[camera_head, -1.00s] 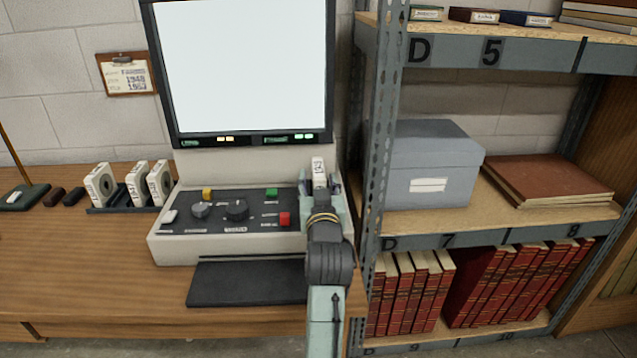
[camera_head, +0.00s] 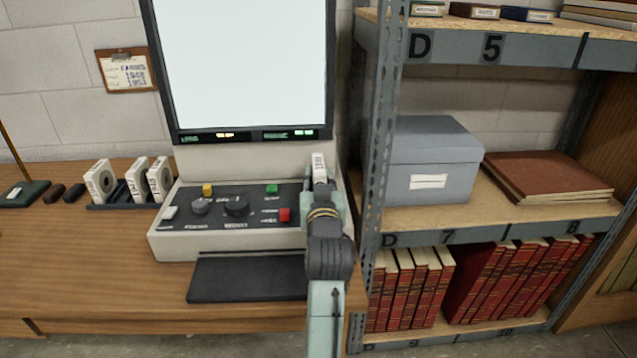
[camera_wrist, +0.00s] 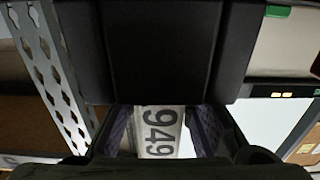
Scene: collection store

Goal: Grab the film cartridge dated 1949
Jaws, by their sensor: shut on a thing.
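My gripper (camera_head: 320,184) is shut on a white film cartridge (camera_head: 318,168), held up at the right end of the reader's control panel. In the wrist view the cartridge (camera_wrist: 157,130) sits between the two fingers (camera_wrist: 160,128), and its label shows the digits 949. The first digit is hidden. Several other white film cartridges (camera_head: 100,184) stand on the wooden desk left of the reader, some in a dark rack (camera_head: 122,204).
The microfilm reader (camera_head: 240,70) with its lit screen and button panel stands behind and left of my gripper. A grey metal shelf post (camera_head: 382,150) rises close on the right. A grey box (camera_head: 430,160) is on the shelf. The desk front left (camera_head: 100,270) is clear.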

